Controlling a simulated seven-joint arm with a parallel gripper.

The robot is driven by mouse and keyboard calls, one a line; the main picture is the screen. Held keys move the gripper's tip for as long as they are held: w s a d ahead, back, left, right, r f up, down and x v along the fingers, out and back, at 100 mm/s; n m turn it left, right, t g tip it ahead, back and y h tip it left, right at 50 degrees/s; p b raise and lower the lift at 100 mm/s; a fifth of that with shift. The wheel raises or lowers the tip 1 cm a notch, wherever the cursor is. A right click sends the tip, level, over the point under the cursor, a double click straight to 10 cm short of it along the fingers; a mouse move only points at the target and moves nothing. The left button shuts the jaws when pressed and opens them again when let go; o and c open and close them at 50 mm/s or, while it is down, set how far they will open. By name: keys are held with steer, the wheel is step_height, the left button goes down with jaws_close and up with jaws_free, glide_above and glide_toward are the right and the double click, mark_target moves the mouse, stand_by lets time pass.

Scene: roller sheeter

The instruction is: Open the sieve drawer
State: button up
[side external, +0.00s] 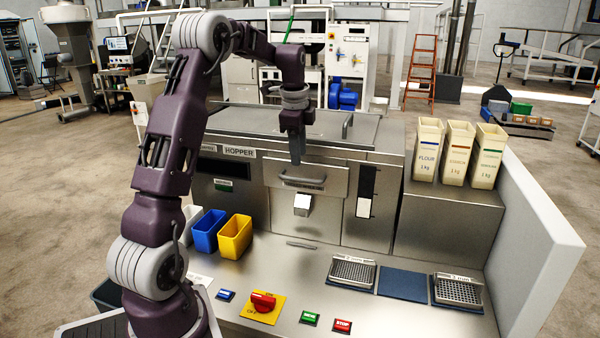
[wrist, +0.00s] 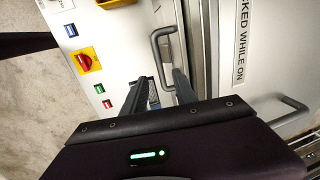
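The drawer front (side external: 335,180) is a flat metal panel below the hopper lid, with a horizontal bar handle (side external: 302,182); I take this as the sieve drawer. It looks closed, flush with the machine. The handle also shows in the wrist view (wrist: 154,45) as a dark U-shaped bar. My gripper (side external: 296,160) points down just above the handle. In the wrist view my gripper (wrist: 160,76) has its two fingers apart, with one end of the handle showing between them. Whether a finger touches the bar cannot be told.
Blue (side external: 208,230) and yellow (side external: 236,237) bins stand at left. A red rotary switch (side external: 263,301) and buttons line the front. Ingredient bins (side external: 457,153) stand at right.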

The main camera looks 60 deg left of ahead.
mark_target(300, 178)
steer(key=f, duration=0.4)
steer(key=w+a+f, duration=0.1)
steer(key=f, duration=0.1)
steer(key=shift+f, duration=0.4)
jaws_close()
steer(key=shift+d+r, duration=0.1)
stand_by(0.8)
